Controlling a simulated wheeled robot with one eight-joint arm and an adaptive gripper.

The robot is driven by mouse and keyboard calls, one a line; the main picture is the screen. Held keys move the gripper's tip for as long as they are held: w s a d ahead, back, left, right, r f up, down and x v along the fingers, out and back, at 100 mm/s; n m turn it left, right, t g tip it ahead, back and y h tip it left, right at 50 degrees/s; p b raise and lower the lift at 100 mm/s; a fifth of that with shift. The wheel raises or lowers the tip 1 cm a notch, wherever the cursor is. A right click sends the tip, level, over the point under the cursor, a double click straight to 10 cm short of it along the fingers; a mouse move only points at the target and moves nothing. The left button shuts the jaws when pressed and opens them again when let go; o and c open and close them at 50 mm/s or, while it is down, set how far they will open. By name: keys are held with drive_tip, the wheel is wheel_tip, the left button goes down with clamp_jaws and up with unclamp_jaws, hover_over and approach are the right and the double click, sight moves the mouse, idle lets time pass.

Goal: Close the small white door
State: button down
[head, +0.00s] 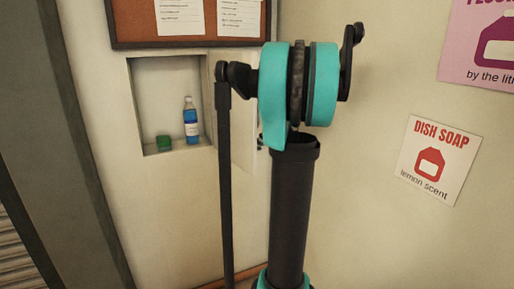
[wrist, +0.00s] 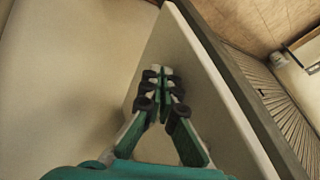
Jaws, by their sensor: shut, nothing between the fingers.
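The small white door (head: 243,125) stands open at the right side of a wall niche (head: 137,105) in the head view, partly hidden behind my arm. In the wrist view the door (wrist: 208,88) is a pale slanted panel with a lighter edge along its right. My gripper (wrist: 161,74) is shut and empty, with its fingertips over the door's left part in that view. I cannot tell whether they touch it. In the head view my gripper is mostly hidden behind my arm.
A blue bottle (head: 190,122) and a small green object (head: 164,142) stand inside the niche. A cork board (head: 190,40) hangs above it. A dish soap sign (head: 438,160) is on the right wall. A grey frame (head: 75,150) stands at the left.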

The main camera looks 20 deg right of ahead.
drive_tip(key=shift+s+a, duration=0.2)
drive_tip(key=shift+a, duration=0.3)
drive_tip(key=w+a+m+t+h, duration=0.2)
drive_tip(key=w+a+m, duration=0.15)
drive_tip(key=a, duration=0.95)
drive_tip(key=w+a+m+t+h, duration=0.15)
drive_tip(key=a+m, duration=0.35)
drive_tip(key=a, duration=0.9)
drive_tip(key=w+a+m+h, duration=0.3)
drive_tip(key=w+a+m, duration=0.1)
drive_tip(key=w, duration=0.5)
drive_tip(key=w+a+m+h, duration=0.3)
drive_tip(key=w+a, duration=0.3)
drive_tip(key=w, duration=0.4)
drive_tip(key=shift+w+a+m, duration=0.3)
drive_tip(key=shift+m, duration=0.55)
drive_tip(key=shift+w+r, duration=0.1)
